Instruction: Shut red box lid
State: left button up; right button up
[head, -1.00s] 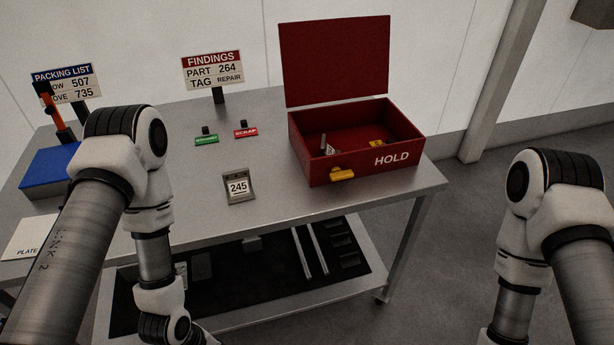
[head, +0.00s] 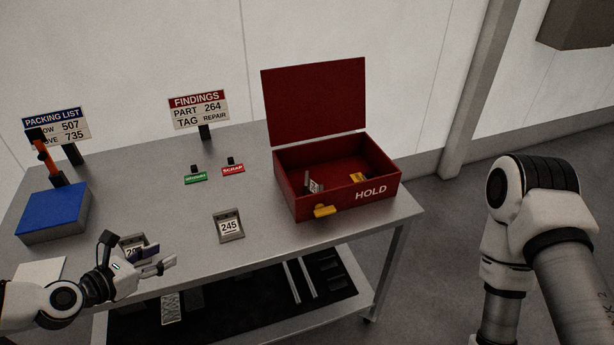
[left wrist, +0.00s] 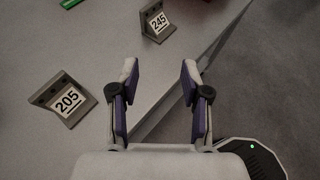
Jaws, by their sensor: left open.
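The red box (head: 293,197) marked HOLD stands at the right end of the table, and its red lid (head: 315,101) is raised upright at the back. A yellow piece (head: 325,211) sits at the box's front. Inside lie a yellow item (head: 358,177) and a small grey tagged part (head: 314,186). My left gripper (head: 166,259) is open and empty near the table's front edge, left of and well apart from the box. In the left wrist view its two fingers (left wrist: 160,82) are spread with nothing between them. My right gripper is out of view; only its arm shows at right.
A grey stand marked 245 (head: 229,226) is between my left gripper and the box. Another stand, marked 205 (left wrist: 66,102), is beside the gripper.

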aim_at(310, 101)
jog(key=i, duration=0.95)
